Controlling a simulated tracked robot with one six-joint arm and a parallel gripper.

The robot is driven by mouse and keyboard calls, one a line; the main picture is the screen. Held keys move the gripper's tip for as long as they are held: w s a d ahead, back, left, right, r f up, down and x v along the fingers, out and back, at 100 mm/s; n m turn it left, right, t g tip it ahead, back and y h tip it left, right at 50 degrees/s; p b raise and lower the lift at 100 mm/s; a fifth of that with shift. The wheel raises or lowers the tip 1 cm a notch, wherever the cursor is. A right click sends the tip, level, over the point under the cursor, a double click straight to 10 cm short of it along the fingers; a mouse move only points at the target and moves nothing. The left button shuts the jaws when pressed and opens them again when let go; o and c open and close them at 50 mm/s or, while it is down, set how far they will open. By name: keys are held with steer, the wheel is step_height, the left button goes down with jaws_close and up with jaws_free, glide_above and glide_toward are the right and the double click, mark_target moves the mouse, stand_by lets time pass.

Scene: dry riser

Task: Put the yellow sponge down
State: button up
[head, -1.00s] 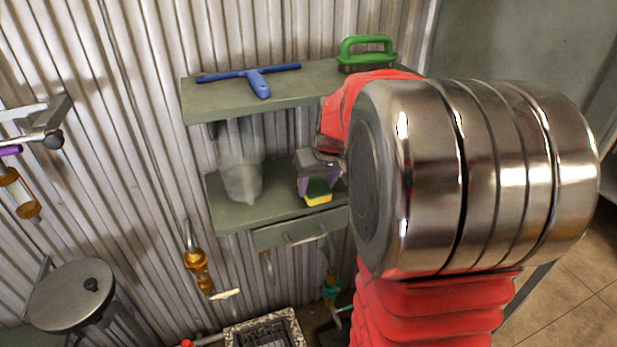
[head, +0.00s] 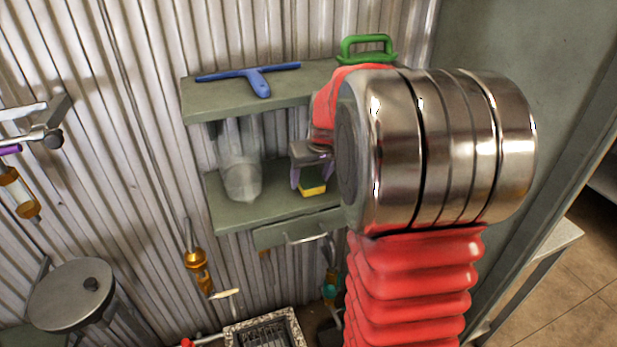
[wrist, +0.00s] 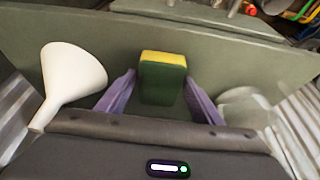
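The yellow sponge (head: 313,188) has a dark green layer and is at the lower shelf (head: 235,214) of the wall unit. In the wrist view the sponge (wrist: 163,78) is between the two purple fingers of my gripper (wrist: 160,76), green face towards the camera and yellow edge beyond. The fingertips lie close against its two sides, and my gripper looks shut on it. In the head view my gripper (head: 310,178) points down over this shelf, partly hidden by my wrist. I cannot tell whether the sponge's underside touches the shelf.
A translucent vessel (head: 242,172) stands left of the sponge. The upper shelf (head: 215,97), just above, holds a blue squeegee (head: 258,80) and a green-handled brush (head: 366,46). A drawer (head: 300,230) is below.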

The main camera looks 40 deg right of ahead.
steer(key=shift+o, duration=0.8)
steer(key=shift+r, duration=0.15)
steer(key=v, duration=0.6)
steer(key=shift+r, duration=0.15)
steer(key=shift+s+r, duration=0.3)
steer(key=shift+r, duration=0.25)
